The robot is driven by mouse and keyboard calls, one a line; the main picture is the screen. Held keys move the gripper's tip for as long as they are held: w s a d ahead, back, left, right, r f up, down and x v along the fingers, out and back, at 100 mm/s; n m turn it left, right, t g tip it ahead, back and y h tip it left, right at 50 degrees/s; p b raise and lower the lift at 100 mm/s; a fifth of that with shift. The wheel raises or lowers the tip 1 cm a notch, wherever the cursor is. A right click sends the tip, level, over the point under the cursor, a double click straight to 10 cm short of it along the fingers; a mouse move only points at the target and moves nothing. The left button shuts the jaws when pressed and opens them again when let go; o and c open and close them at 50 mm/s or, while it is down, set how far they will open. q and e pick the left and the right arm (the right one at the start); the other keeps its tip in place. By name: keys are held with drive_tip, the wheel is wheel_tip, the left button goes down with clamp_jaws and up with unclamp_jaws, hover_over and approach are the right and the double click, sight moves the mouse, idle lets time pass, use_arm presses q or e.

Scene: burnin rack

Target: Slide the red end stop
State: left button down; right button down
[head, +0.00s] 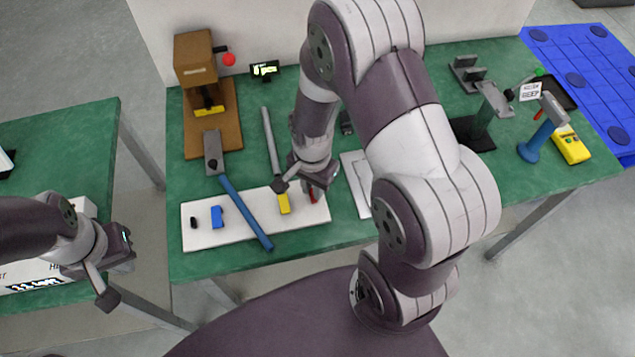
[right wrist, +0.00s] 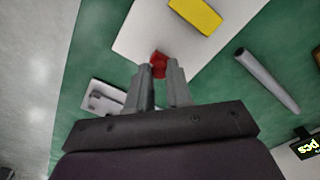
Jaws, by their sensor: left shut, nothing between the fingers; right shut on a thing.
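The red end stop (head: 313,195) is at the right end of the white board (head: 240,236) on the green table. It also shows in the right wrist view (right wrist: 158,64), between the tips of my right gripper. My right gripper (right wrist: 160,76) is shut on the red end stop, with its fingers reaching down to the board; in the head view its hand partly covers the stop. My left gripper (head: 124,250) is shut and empty, far to the left near the edge of the other green table.
A yellow block (head: 284,203), a blue block (head: 217,216) and a small black piece (head: 194,222) sit on the board. A blue bar (head: 245,212) crosses it. A grey bar (head: 270,140) lies behind. A grey-white plate (head: 357,184) lies right of the board.

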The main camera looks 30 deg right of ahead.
drive_tip(key=shift+w+a, duration=0.2)
drive_tip(key=shift+a, duration=0.55)
drive_tip(key=shift+w+a, duration=0.2)
drive_tip(key=shift+a, duration=0.55)
drive_tip(key=c, duration=1)
unclamp_jaws()
wheel_tip(320, 180, up, 13)
drive_tip(key=shift+f+p, duration=0.15)
drive_tip(key=shift+p, duration=0.35)
drive_tip(key=s+n, duration=0.1)
drive_tip(key=n, duration=0.3)
drive_tip(key=s+d+n+t, duration=0.1)
drive_tip(key=s+n, duration=0.1)
drive_tip(key=n, duration=0.2)
drive_tip(key=s+d+n, duration=0.1)
drive_tip(key=s+n, duration=0.1)
drive_tip(key=n, duration=0.2)
drive_tip(key=shift+s+f, duration=0.1)
drive_tip(key=shift+f, duration=0.05)
